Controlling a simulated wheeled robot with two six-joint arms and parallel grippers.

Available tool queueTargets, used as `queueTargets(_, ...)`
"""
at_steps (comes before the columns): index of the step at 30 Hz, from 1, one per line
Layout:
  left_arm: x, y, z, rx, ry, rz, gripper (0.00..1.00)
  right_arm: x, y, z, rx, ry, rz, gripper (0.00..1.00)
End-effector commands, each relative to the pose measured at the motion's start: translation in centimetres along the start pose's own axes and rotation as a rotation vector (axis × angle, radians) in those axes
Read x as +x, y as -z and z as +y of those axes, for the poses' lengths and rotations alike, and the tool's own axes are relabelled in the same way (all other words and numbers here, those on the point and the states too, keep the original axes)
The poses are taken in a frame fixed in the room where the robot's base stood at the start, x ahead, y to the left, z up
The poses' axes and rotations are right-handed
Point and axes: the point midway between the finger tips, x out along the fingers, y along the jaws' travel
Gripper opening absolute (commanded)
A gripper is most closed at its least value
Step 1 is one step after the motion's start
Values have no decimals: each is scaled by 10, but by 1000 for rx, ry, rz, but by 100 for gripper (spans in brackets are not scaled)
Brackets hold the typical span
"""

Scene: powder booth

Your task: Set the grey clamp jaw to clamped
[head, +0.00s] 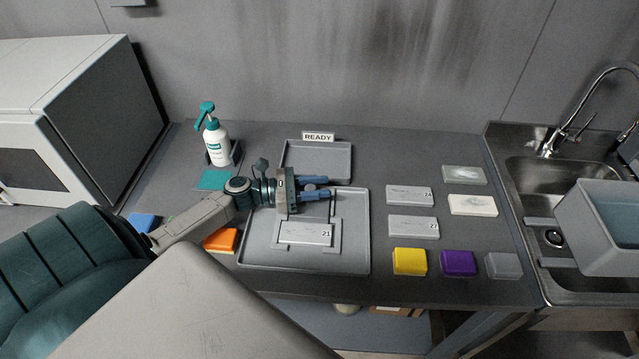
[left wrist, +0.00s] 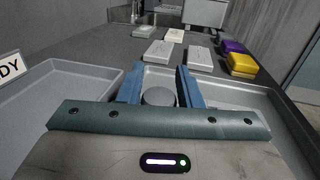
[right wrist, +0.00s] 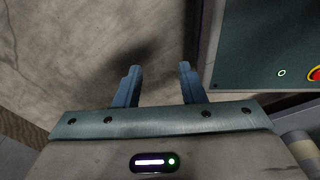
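My left gripper (head: 328,187) is over the back part of a large grey tray (head: 355,255), its two blue fingers pointing right. A round grey knob (left wrist: 158,96) shows between these fingers in the left wrist view, with small gaps at its sides; it may be part of the clamp jaw, but I cannot tell. In the tray, a grey plate marked 21 (head: 305,234) lies in a holder in front of the gripper. The jaw's position is not clear. My right gripper (right wrist: 160,85) is open and empty above a bare floor, away from the table.
A smaller tray (head: 330,160) with a READY sign stands behind. A spray bottle (head: 216,145) is at the back left. Plates marked 14 (head: 405,196) and 27 (head: 408,227), and yellow (head: 409,262) and purple (head: 458,263) blocks, lie right. A sink (head: 535,178) is far right.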

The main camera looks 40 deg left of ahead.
Motion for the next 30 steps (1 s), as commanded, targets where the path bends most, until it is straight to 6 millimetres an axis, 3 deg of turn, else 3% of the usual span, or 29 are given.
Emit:
queueTargets(3,0,0,0,0,-1,0,50,0,0,-6,3,6,0,36)
queueTargets(14,-5,1,1,1,-1,2,50,2,-1,10,-4,-10,0,36)
queueTargets(30,-84,1,0,-1,1,5,50,17,-4,7,-4,-8,-3,36)
